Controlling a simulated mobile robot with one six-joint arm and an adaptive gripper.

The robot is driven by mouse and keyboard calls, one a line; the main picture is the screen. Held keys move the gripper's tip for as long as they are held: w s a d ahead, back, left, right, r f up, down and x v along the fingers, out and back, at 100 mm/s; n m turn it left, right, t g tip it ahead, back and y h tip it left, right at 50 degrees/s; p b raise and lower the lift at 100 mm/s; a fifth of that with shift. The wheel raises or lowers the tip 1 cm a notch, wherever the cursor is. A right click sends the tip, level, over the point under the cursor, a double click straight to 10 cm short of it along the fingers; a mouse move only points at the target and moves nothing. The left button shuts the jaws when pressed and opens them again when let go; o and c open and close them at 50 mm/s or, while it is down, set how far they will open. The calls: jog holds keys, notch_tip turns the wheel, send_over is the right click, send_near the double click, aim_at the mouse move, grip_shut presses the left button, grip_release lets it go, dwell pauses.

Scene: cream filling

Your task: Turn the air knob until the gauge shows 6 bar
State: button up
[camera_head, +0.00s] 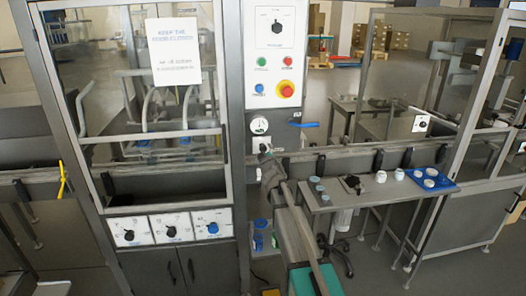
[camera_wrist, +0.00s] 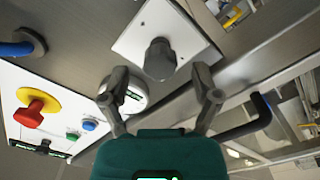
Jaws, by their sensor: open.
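The air knob (camera_wrist: 159,58) is a dark grey round knob on a white square plate (camera_wrist: 190,38) in the wrist view. My gripper (camera_wrist: 160,76) is open, with one finger on each side of the view and the knob between and just beyond the tips. I cannot tell whether a finger touches it. The round white gauge (camera_head: 259,126) is on the grey column in the head view, above the knob's plate (camera_head: 260,142). Its needle is too small to read. In the wrist view the gauge (camera_wrist: 135,96) is partly hidden behind a finger. My gripper (camera_head: 264,156) is close in front of the column.
A red emergency button (camera_head: 286,89) and small coloured buttons sit above the gauge. A blue valve handle (camera_head: 304,124) sticks out to the right of the gauge. A side table (camera_head: 330,200) with cups and a blue tray (camera_head: 449,186) stands to the right.

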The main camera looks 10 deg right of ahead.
jog(key=shift+w, duration=1)
grip_shut()
